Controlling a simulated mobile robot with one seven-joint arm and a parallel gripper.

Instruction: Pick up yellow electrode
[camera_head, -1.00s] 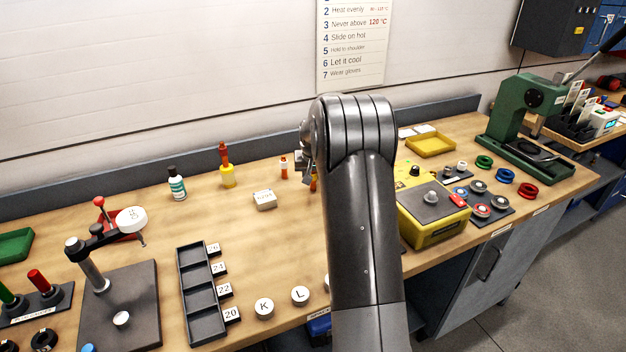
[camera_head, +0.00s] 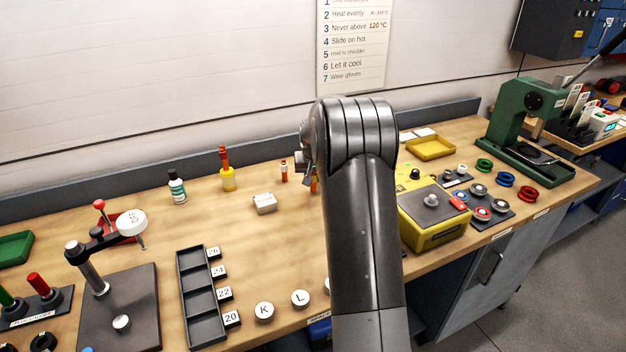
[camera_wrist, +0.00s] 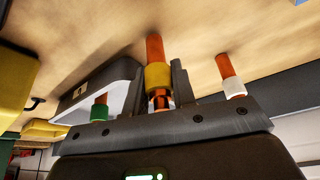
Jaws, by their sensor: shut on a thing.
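The yellow electrode (camera_wrist: 158,76), a copper-orange rod with a yellow band, stands between the fingers of my gripper (camera_wrist: 162,84) in the wrist view. The fingers are shut on it around the band and just below. Its end points toward the wooden bench top. A green-banded electrode (camera_wrist: 100,110) is to its left and a white-banded one (camera_wrist: 232,80) to its right, both outside the fingers. In the head view my arm hides most of my gripper, and the white-banded electrode (camera_head: 284,170) shows just left of it.
A yellow machine with a knob (camera_head: 432,218) stands right of my arm, with a yellow tray (camera_head: 430,147) behind it. A dark slotted tray (camera_head: 200,318) lies at the front. Bare bench separates these.

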